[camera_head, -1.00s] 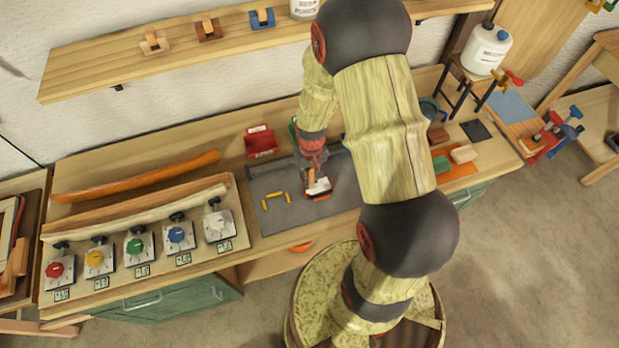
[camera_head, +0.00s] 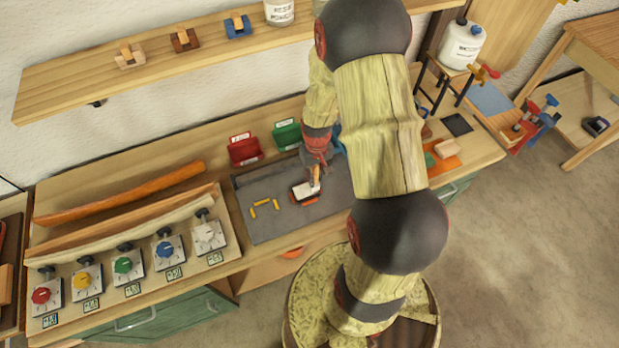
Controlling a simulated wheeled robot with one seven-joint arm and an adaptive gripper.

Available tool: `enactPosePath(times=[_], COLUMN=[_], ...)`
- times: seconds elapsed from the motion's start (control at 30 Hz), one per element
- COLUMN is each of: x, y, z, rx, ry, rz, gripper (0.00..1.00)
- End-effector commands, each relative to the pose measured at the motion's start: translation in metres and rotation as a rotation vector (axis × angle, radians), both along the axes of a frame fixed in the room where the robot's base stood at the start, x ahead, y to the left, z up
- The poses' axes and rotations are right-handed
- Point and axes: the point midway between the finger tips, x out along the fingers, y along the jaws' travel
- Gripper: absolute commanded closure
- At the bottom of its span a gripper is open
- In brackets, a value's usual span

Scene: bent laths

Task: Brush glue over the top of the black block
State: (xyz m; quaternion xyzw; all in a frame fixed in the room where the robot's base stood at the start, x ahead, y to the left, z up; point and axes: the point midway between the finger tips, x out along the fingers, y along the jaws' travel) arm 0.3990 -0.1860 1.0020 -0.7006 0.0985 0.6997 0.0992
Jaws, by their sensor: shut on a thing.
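The black block (camera_head: 304,191) lies on the grey mat (camera_head: 262,229) in the middle of the bench, and its upper face looks mostly white. My gripper (camera_head: 316,164) is above the block's right end, pointing down. It is shut on a small brush (camera_head: 316,175) with a wooden-coloured handle. The brush's lower end is at the right part of the white face; I cannot tell whether it touches. My arm's links cover part of the mat's right side.
Several small yellow pieces (camera_head: 263,204) lie left of the block. A red bin (camera_head: 245,151) and a green bin (camera_head: 287,135) stand behind the mat. Bent laths (camera_head: 120,193) and a row of coloured knobs (camera_head: 122,265) fill the bench's left. A white jug (camera_head: 461,45) stands at the back right.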

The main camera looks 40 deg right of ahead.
Motion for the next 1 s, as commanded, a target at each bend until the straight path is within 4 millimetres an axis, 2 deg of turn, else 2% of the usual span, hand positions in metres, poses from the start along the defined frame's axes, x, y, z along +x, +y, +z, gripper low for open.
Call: enactPosePath(times=[0.1,0.27,0.7,1.0], x=[-0.002,-0.002,0.008,0.010], y=[-0.008,-0.006,0.025,0.035], z=[0.000,0.000,-0.001,-0.002], rx=[0.000,0.000,0.000,0.000], ry=[0.000,0.000,-0.001,-0.001], rz=[-0.001,0.001,0.003,0.002], gripper=[1.00,1.00,1.00,1.00])
